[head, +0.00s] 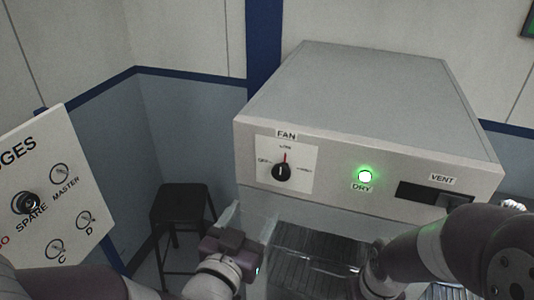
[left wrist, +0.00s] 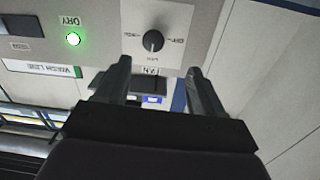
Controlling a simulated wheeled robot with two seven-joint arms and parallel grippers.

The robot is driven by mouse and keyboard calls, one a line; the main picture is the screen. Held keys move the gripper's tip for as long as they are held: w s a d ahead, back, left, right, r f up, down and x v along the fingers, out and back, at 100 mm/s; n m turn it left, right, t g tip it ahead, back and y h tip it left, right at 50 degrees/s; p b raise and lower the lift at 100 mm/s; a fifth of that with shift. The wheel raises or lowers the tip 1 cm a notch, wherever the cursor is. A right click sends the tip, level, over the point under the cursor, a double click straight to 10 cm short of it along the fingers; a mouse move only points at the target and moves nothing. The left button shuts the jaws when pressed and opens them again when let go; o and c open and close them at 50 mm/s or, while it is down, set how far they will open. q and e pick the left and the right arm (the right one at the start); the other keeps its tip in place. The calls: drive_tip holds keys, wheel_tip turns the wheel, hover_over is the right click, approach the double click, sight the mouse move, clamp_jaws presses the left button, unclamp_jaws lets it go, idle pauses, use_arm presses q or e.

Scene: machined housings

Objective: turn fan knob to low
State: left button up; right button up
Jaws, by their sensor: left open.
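The fan knob (head: 282,172) is a black round dial on a white plate under the FAN label, on the front of a grey machine. A thin red mark runs up from the knob toward LOW; OFF is at left and HIGH at right. My left gripper (head: 250,222) is below the knob, open and empty, apart from it. In the left wrist view the knob (left wrist: 153,40) appears upside down, beyond and roughly between the open fingers (left wrist: 160,68). My right arm shows at lower right in the head view, but its gripper is not visible.
A green DRY light (head: 365,176) and a dark VENT slot (head: 420,194) lie right of the knob. A black stool (head: 180,205) stands at left behind my left gripper. A gauge board (head: 40,190) is at far left. A slatted dark surface (head: 315,255) lies below the machine front.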

sight(279, 173)
use_arm(q)
drive_tip(key=shift+n, duration=0.3)
drive_tip(key=x, duration=0.4)
drive_tip(key=p+x, duration=0.1)
drive_tip(key=x, duration=0.3)
drive_tip(key=r+x, duration=0.1)
drive_tip(key=x, duration=0.3)
drive_tip(key=shift+d, duration=0.6)
drive_tip(key=shift+s+d, duration=0.2)
drive_tip(key=shift+d, duration=0.1)
drive_tip(key=shift+a, duration=0.1)
use_arm(e)
drive_tip(key=shift+s+d+r, duration=0.3)
drive_tip(key=shift+d, duration=0.15)
drive_tip(key=shift+s+d+r, duration=0.25)
drive_tip(key=shift+d, duration=0.2)
